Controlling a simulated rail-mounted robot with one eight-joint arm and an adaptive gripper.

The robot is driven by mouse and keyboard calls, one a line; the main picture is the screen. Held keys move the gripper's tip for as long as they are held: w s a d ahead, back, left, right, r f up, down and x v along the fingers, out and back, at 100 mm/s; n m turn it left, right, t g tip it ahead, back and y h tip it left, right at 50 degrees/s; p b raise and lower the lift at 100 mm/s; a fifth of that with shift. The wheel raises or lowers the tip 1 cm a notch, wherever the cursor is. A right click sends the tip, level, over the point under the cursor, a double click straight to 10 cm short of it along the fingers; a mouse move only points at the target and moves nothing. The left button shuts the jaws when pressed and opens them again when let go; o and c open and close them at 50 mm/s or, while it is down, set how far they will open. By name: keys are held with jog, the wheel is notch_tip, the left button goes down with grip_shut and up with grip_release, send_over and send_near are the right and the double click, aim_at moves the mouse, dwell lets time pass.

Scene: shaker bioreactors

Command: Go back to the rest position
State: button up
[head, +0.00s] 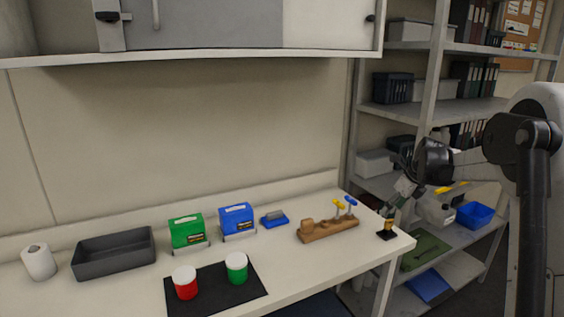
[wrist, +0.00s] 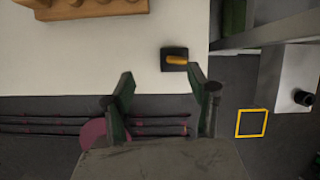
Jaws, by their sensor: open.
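My gripper (head: 394,204) hangs at the right end of the bench, reaching in from the right. In the wrist view its two dark green fingers (wrist: 160,78) stand wide apart with nothing between them. A small black square base with an orange-yellow piece (wrist: 174,60) sits on the bench near the edge, just beyond the fingertips. The black base also shows in the head view (head: 387,235), below my gripper, which partly overlaps it there. I cannot tell their exact gap in height.
A wooden rack (head: 328,231) with yellow and blue tools stands left of my gripper. Further left are blue (head: 236,218) and green (head: 187,231) boxes, red (head: 185,288) and green (head: 238,274) jars on a black mat, and a grey tray (head: 112,265). Shelving (head: 432,105) stands behind my arm.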

jog(key=s+a+r+n+t+h, duration=0.1)
jog(key=s+a+r+n, duration=0.6)
jog(key=s, duration=0.3)
jog(key=s+a+r+n, duration=0.4)
jog(key=s+a+n, duration=0.4)
jog(key=s, duration=0.3)
jog(key=s+a+f+n+t, duration=0.1)
jog(key=s+a+f+n, duration=0.2)
jog(key=s+n, duration=0.4)
jog(key=s+a+f+n+t, duration=0.1)
jog(key=s+a+f+n, duration=0.2)
jog(key=s+n, duration=0.5)
jog(key=s+a, duration=0.1)
jog(key=s, duration=0.5)
jog(key=shift+h, duration=0.4)
jog(key=shift+s, duration=0.1)
